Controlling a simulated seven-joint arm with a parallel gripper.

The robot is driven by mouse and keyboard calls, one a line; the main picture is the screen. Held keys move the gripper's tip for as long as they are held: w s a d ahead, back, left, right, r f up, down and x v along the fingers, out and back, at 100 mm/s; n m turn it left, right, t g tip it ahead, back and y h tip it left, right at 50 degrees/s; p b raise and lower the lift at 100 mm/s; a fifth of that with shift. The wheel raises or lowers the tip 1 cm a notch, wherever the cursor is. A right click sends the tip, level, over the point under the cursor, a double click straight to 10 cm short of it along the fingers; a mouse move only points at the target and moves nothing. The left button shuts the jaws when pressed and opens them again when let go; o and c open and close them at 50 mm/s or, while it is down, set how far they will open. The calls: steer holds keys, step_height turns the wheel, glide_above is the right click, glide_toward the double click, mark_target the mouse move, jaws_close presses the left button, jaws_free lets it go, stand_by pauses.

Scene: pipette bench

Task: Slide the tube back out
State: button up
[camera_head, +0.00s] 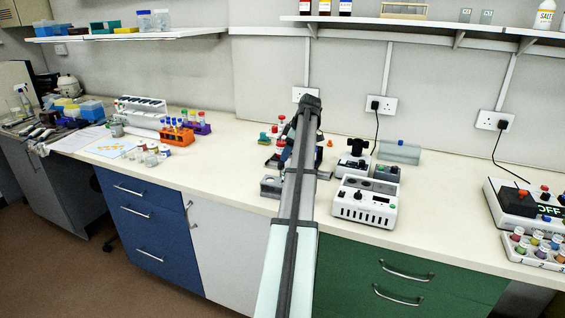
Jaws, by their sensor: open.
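My arm reaches from the bottom middle over the bench and bends down at its far end. My gripper (283,153) is small, dark and partly hidden beside the arm, low over the bench; it is open. I cannot make out a tube between its fingers. Small red-topped things (282,121) show just behind it, and a grey block (270,187) is in front of it. Capped tubes stand in an orange rack (177,137) and a purple rack (203,129) to the left. Which tube the task means cannot be told.
A white device with knobs (363,203) stands close right of my arm. A black-topped unit (353,163) is behind it. At far right are a device marked OFF (520,203) and a tray of coloured vials (520,253). Bare bench (235,160) lies left of my gripper.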

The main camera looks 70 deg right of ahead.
mark_target(281, 164)
steer(key=shift+x, duration=2.55)
steer(key=shift+c, duration=0.5)
jaws_close()
